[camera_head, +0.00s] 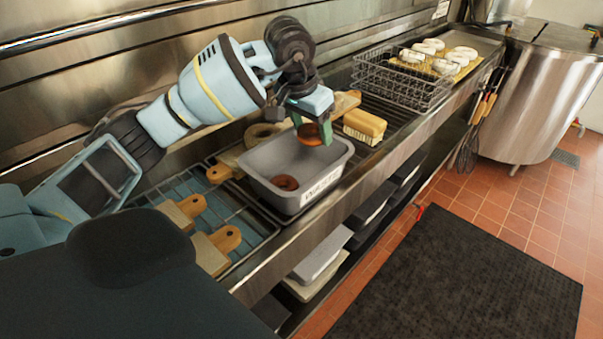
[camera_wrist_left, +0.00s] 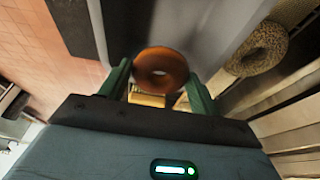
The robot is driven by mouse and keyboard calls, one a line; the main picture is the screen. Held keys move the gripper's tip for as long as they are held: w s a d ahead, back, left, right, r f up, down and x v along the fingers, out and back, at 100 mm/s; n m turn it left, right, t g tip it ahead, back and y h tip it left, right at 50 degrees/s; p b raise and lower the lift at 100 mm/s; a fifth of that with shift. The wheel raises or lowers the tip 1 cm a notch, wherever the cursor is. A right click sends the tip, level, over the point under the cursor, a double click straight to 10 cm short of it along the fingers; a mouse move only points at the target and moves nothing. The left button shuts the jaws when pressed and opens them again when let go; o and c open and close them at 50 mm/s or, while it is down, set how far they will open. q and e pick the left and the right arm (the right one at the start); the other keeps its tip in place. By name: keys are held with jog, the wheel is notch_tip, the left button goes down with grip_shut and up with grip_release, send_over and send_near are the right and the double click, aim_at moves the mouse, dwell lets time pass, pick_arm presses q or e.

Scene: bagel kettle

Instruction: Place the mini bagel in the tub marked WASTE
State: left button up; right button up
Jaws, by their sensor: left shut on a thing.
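My left gripper (camera_head: 314,134) is shut on a brown mini bagel (camera_head: 308,130), held above the back right part of the tub, apart from the bagel below. In the left wrist view the held mini bagel (camera_wrist_left: 161,70) sits between the two green fingers of the gripper (camera_wrist_left: 160,84). My right gripper is out of view.
A seeded bagel (camera_head: 261,134) lies behind the tub; it also shows in the left wrist view (camera_wrist_left: 258,48). A wooden brush (camera_head: 364,126) is close on the right. A wire basket (camera_head: 402,82) stands further right. Wooden paddles (camera_head: 183,211) lie to the left.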

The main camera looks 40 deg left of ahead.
aim_at(303, 136)
pick_arm(q)
jog(key=shift+f, duration=4.55)
jog(key=shift+f, duration=0.2)
jog(key=o, duration=1)
jog(key=shift+c, duration=0.2)
jog(key=shift+r, duration=0.1)
jog(key=shift+r, duration=0.6)
jog(key=v, duration=1.1)
jog(key=shift+s, duration=0.2)
